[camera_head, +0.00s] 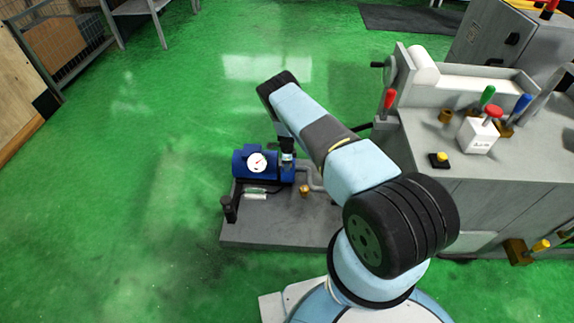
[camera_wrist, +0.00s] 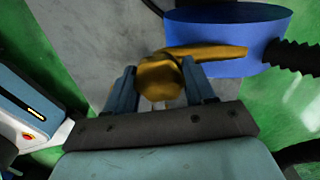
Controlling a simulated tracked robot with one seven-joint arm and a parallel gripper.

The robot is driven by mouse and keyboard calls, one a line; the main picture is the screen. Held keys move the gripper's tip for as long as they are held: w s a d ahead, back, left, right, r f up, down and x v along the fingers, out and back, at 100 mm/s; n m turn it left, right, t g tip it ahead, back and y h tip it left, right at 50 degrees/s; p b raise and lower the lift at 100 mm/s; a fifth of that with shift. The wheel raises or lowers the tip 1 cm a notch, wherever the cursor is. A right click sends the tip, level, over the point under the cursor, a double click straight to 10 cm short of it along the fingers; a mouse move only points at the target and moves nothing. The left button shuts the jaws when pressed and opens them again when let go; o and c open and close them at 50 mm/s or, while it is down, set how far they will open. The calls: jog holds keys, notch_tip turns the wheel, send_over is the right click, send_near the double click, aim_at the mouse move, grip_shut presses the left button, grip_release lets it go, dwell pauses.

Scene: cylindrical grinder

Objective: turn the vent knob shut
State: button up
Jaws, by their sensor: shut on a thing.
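The vent knob (camera_wrist: 160,78) is a brass-yellow, rounded piece in the wrist view, with a yellow bar reaching right from beside it. My gripper (camera_wrist: 160,90) has its two blue-grey fingers on either side of the knob and is shut on it. A blue tank (camera_wrist: 225,35) stands just beyond the knob. In the head view my arm comes down at the blue pump unit (camera_head: 257,165), which has a white dial gauge. My fingers and their hold cannot be made out there. How far the knob is turned cannot be told.
The pump unit sits on a grey base plate (camera_head: 260,235) on the green floor. A small brass fitting (camera_head: 305,190) is on the plate. The grinder (camera_head: 470,165), with coloured levers and knobs, stands to the right. The floor on the left is clear.

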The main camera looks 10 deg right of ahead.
jog(key=shift+w+r+m, duration=0.1)
jog(key=shift+w+m, duration=0.05)
jog(key=shift+m, duration=0.25)
jog(key=o, duration=1)
jog(key=shift+o, duration=0.2)
notch_tip(320, 180, up, 14)
jog(key=shift+f, duration=0.25)
dwell(0.5)
